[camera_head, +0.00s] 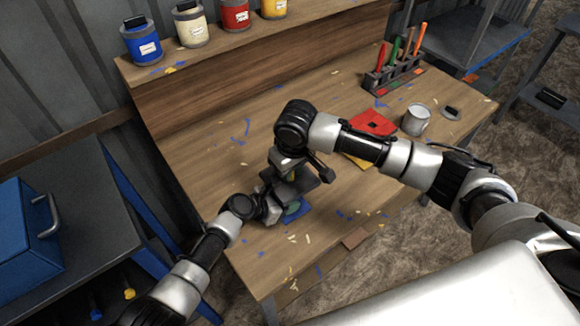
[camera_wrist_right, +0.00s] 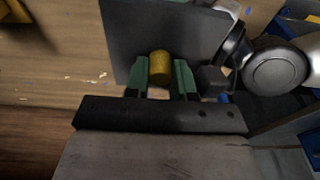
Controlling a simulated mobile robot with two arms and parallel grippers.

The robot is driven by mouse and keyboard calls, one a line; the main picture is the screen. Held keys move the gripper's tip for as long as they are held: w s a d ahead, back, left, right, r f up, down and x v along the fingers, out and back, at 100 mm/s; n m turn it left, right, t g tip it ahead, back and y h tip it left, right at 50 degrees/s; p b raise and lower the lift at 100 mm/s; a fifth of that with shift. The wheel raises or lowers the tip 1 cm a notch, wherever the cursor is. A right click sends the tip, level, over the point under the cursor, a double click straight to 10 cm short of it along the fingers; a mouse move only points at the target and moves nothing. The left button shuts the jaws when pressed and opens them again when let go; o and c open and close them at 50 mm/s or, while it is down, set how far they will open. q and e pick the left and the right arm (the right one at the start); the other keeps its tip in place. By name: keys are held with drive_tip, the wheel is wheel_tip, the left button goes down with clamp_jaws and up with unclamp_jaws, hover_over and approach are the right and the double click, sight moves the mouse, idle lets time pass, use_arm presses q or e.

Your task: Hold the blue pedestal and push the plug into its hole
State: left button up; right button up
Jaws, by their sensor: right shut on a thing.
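The blue pedestal (camera_head: 299,217) is on the wooden table near its front edge, with a round greenish part showing on it. The rest of it is hidden under a dark grey plate and my arms. My left gripper (camera_head: 276,208) is low at the pedestal's left side; its fingertips are too hidden to tell its grip. My right gripper (camera_head: 290,173) is above the pedestal. In the right wrist view, its green fingers (camera_wrist_right: 160,78) are shut on a yellow cylinder (camera_wrist_right: 160,65), apparently the plug, against the dark grey plate (camera_wrist_right: 165,35). The hole is not visible.
A red sheet (camera_head: 373,123), a grey cup (camera_head: 416,119) and a tool rack (camera_head: 393,77) are at the table's right. Several paint cans (camera_head: 235,15) stand on the back shelf. The table's left-middle is clear apart from paint flecks.

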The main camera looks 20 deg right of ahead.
drive_tip(key=shift+f, duration=0.3)
idle(0.5)
drive_tip(key=o, duration=1)
drive_tip(key=shift+s+a, duration=0.1)
use_arm(q)
drive_tip(key=shift+d, duration=0.1)
use_arm(e)
drive_tip(key=shift+a, duration=0.1)
drive_tip(key=shift+r, duration=0.15)
drive_tip(key=r, duration=0.7)
drive_tip(key=s+d+r, duration=0.1)
drive_tip(key=r, duration=0.3)
drive_tip(key=shift+r, duration=0.35)
use_arm(q)
drive_tip(key=o, duration=0.8)
